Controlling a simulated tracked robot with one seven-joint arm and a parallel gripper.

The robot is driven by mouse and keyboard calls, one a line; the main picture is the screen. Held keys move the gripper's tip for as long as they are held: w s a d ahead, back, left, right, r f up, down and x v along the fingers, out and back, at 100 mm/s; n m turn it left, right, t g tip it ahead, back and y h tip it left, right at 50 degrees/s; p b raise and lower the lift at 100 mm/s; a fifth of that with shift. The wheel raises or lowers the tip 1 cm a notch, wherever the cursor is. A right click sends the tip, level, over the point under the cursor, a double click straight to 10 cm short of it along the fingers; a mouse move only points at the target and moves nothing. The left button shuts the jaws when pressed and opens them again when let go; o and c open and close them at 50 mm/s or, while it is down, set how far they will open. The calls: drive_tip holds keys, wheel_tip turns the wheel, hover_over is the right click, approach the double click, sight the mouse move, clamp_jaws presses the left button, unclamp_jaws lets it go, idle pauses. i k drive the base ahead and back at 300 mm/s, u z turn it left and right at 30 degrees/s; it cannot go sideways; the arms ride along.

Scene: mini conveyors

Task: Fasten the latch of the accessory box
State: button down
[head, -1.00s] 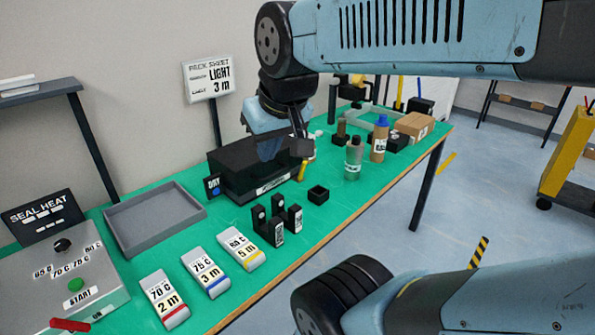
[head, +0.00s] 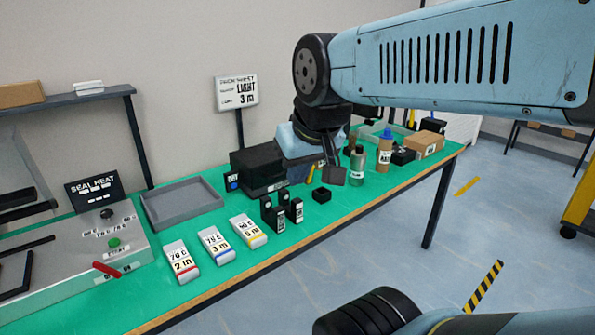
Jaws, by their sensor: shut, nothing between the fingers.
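A grey tray (head: 183,204) lies left of the box. A grey bottle (head: 357,166), a brown bottle (head: 384,152) and a carton (head: 424,144) stand to the right.

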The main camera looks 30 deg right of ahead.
sight(310, 177)
drive_tip(key=u, duration=0.25)
drive_tip(key=i, duration=1)
drive_tip(key=z, duration=0.05)
